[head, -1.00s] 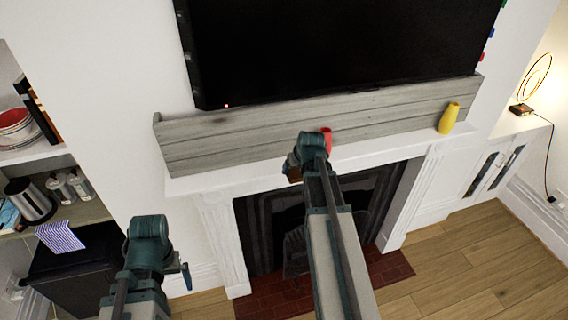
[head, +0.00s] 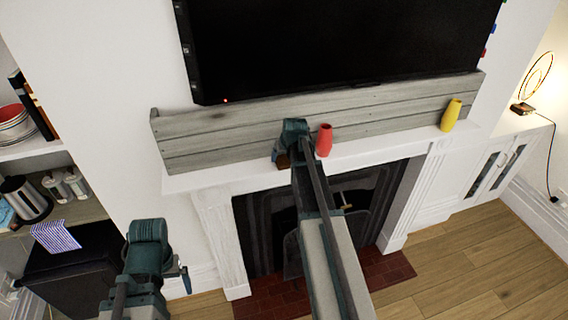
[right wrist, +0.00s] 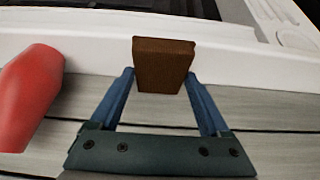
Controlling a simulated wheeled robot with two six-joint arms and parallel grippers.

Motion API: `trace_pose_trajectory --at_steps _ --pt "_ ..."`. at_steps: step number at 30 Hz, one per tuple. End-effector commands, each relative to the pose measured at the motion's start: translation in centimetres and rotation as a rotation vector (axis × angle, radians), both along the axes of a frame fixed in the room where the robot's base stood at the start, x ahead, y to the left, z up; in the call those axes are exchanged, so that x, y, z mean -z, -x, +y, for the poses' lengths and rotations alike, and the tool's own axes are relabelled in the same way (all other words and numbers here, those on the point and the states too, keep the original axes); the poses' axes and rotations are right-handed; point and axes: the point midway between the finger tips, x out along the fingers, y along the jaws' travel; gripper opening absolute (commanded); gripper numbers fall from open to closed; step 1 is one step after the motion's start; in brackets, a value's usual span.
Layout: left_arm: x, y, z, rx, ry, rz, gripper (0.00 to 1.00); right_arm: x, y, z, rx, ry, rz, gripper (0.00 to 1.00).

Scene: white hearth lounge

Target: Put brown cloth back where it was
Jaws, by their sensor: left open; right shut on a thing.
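The brown cloth (right wrist: 163,65) looks like a small folded brown block. My right gripper (right wrist: 160,76) is shut on it, with a finger on each side. In the head view, a bit of the brown cloth (head: 282,161) shows below my right gripper (head: 283,153), at the white mantel shelf (head: 205,179) left of the red vase. I cannot tell whether the cloth touches the shelf. My left gripper (head: 184,274) is open at the lower left, away from the mantel; its fingers are mostly hidden.
A red vase (head: 324,140) stands close to the right of my right gripper and also shows in the right wrist view (right wrist: 30,95). A yellow vase (head: 451,115) stands farther right. Grey planks (head: 225,133) back the shelf beneath a television (head: 340,45). The shelf's left end looks clear.

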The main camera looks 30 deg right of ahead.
Motion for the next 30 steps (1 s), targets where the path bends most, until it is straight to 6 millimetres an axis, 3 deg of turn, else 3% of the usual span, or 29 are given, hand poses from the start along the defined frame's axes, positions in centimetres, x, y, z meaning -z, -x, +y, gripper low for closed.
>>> trace_pose_trajectory --at_steps 2,15,16,18,30 --pt "1.41 -0.01 0.0 0.001 0.0 0.0 1.0 1.41 0.02 -0.01 0.0 0.0 0.0 0.23" --pt "1.7 0.0 0.01 0.002 -0.001 0.0 1.0 1.69 0.02 -0.02 0.0 0.0 0.0 0.23" --pt "1.52 -0.01 0.01 0.002 -0.001 0.0 1.0 1.52 0.02 -0.02 0.0 0.0 0.0 0.86" --pt "1.49 -0.01 0.01 0.002 -0.001 0.0 1.0 1.48 0.02 -0.02 0.0 0.0 0.0 0.98" --pt "1.08 -0.01 0.0 0.001 0.0 0.0 1.0 1.07 0.02 -0.01 0.0 0.0 0.0 1.0"
